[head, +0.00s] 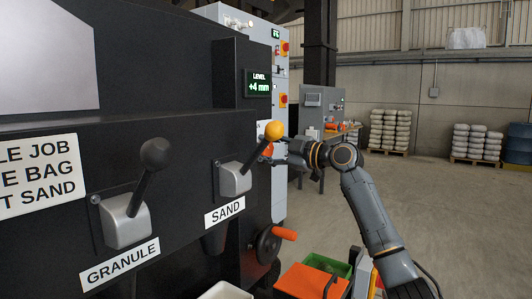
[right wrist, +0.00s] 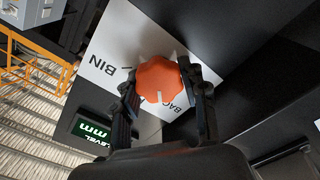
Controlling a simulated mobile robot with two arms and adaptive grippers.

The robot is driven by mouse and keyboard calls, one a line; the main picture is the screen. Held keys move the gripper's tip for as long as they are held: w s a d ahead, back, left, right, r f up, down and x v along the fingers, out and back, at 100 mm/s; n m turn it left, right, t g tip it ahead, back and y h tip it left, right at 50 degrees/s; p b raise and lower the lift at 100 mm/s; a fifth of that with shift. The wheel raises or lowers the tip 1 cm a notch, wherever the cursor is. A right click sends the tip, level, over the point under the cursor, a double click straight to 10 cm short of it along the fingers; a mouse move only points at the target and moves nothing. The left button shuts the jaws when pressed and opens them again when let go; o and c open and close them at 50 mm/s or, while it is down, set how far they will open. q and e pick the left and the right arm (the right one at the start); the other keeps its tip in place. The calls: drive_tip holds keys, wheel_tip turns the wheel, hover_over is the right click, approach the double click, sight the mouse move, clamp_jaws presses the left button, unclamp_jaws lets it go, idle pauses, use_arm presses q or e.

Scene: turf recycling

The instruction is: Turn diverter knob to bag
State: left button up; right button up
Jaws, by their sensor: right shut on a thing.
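The orange diverter knob (right wrist: 158,79) is lobed and sits on a white plate (right wrist: 112,42) marked BIN and BAG, seen in the right wrist view. A white mark on the knob's face lies between the two words, nearer BAG. My right gripper (right wrist: 162,88) is shut on the knob, one finger on each side. In the head view my right gripper (head: 277,156) reaches the machine's right side, and the knob (head: 268,150) shows only in part behind the yellow-tipped lever. My left gripper is not in view.
The GRANULE lever (head: 154,153) is further left. The level display (head: 258,84) reads +4 mm. Open floor lies to the right.

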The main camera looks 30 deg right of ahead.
drive_tip(key=shift+n, duration=0.7)
drive_tip(key=o, duration=1.2)
drive_tip(key=v, duration=1.2)
drive_tip(key=shift+f, duration=0.1)
